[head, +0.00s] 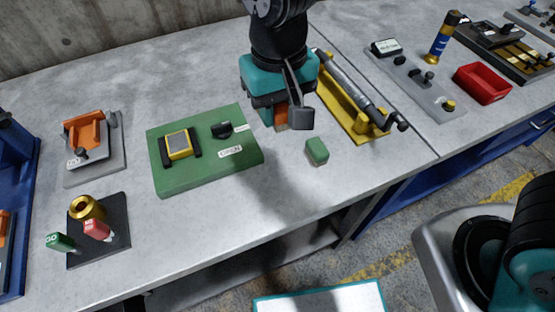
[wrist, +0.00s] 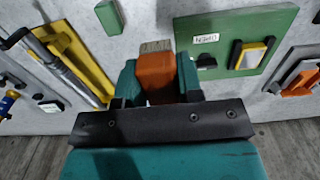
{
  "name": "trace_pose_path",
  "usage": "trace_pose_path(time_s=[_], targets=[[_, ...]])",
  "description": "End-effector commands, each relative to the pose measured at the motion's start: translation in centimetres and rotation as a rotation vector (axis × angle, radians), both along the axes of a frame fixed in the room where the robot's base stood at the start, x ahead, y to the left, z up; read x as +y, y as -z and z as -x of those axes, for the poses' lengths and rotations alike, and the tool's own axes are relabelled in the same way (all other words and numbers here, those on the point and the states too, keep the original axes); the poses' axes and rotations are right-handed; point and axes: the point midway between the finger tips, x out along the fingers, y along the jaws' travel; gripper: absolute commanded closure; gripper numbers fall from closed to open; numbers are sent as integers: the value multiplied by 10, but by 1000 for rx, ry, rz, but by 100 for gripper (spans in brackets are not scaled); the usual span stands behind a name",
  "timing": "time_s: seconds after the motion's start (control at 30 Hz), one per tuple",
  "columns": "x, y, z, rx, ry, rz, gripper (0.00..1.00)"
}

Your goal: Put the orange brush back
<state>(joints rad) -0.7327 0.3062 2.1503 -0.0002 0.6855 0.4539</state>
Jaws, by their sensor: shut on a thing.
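The orange brush (wrist: 156,78) is between the two teal fingers of my gripper (wrist: 157,72) in the wrist view. Its tan bristle end (wrist: 156,46) points away from the wrist. In the head view only a small orange part of the brush (head: 282,118) shows below my gripper (head: 284,112); the fingers and wrist hide the rest. My gripper is shut on the brush, over the bench between the green board (head: 205,180) and the yellow tray (head: 344,110). I cannot tell whether the brush touches the bench.
A small green block (head: 316,151) stands just in front of my gripper. The green board carries a yellow-framed piece (head: 179,145) and a black clip (head: 222,130). A grey-black cylinder tool (head: 351,82) lies along the yellow tray. The bench's front middle is clear.

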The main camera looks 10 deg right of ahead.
Motion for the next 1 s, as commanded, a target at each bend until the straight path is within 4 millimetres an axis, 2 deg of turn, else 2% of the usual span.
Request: trace_pose_path(time_s=[0.03, 0.2, 0.4, 0.57, 0.8, 1.0], targets=[[-2, 16, 1, 7, 2, 6, 89], [-2, 65, 0, 7, 3, 6, 89], [-1, 108, 0, 3, 1, 3, 89], [0, 121, 0, 1, -1, 1, 89], [0, 154, 0, 2, -1, 2, 89], [0, 158, 0, -1, -1, -1, 89]])
